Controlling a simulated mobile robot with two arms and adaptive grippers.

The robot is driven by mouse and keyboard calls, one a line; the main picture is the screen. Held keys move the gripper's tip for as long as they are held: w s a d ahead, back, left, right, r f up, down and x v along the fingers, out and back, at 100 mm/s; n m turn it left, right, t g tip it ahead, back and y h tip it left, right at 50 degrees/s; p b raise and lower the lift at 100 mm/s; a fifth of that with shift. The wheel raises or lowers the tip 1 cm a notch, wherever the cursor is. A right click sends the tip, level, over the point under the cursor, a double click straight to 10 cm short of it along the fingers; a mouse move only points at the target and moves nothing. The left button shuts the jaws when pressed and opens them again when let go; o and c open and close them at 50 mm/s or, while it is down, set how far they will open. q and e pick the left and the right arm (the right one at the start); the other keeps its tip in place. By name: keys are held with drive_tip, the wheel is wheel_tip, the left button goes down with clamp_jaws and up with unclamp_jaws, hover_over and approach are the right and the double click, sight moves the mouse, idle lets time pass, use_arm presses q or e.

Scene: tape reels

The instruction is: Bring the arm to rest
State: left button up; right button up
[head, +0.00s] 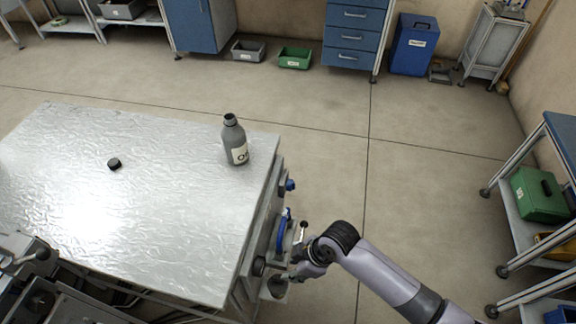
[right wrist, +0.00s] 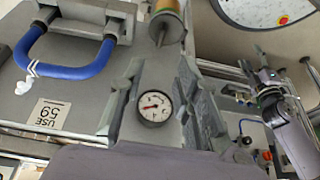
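My right arm enters the head view from the bottom right. Its gripper (head: 292,270) is beside the right side of the metal table (head: 60,150), close to fittings there. In the right wrist view its two fingers stand apart on either side of a round white gauge (right wrist: 155,107), with nothing visibly held between them. I cannot tell whether the fingers touch the fittings. A purple-grey arm at the right of the right wrist view looks like my left one; its gripper (right wrist: 264,75) is small and unclear. The left gripper does not show in the head view.
A blue handle (head: 283,230) is on the table's side, near my right gripper; it also shows in the wrist view (right wrist: 65,70). A grey bottle (head: 234,141) and a black cap (head: 114,164) are on the table. A shelf (head: 559,142) stands right; the floor between is clear.

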drive_tip(key=s+d+f+m+t+h, duration=0.15)
drive_tip(key=d+f+m, duration=0.3)
drive_tip(key=f, duration=0.45)
drive_tip(key=s+d+f+m+g+h, duration=0.1)
drive_tip(key=s+d+f+m, duration=0.15)
drive_tip(key=d+f, duration=0.55)
drive_tip(key=s+d+f+m, duration=0.1)
drive_tip(key=s+f, duration=0.3)
drive_tip(key=s, duration=0.4)
drive_tip(key=s+d+f+m+h, duration=0.1)
drive_tip(key=s+d+f+m, duration=0.1)
drive_tip(key=s+f, duration=0.3)
drive_tip(key=s+d+f+m+h, duration=0.1)
drive_tip(key=s+f, duration=0.4)
drive_tip(key=s, duration=0.6)
drive_tip(key=shift+s+d+f+m, duration=0.25)
drive_tip(key=shift+d+m, duration=0.25)
drive_tip(key=shift+d, duration=0.6)
